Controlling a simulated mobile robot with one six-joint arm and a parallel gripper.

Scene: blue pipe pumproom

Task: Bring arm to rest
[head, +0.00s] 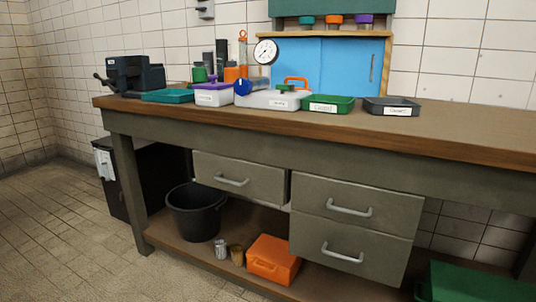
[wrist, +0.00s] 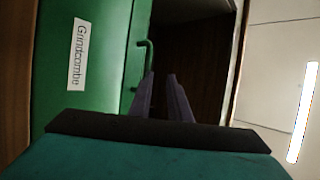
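My gripper (wrist: 161,76) shows in the wrist view as two dark fingers with a gap between their tips and nothing in it. A green door (wrist: 112,40) with a bar handle (wrist: 141,62) and a label (wrist: 77,55) reading "Grindcombe" is to the left of the fingers. The fingers are near the handle in the picture; I cannot tell how far apart they are in depth. A dark opening (wrist: 195,50) lies beyond the fingers. My arm does not show in the head view.
The head view shows a long workbench (head: 470,135) with drawers (head: 350,205). Trays, a dial gauge (head: 265,52) and a vise (head: 133,75) stand on top. Below are a black bucket (head: 195,212) and an orange box (head: 272,262). The floor at the left is clear.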

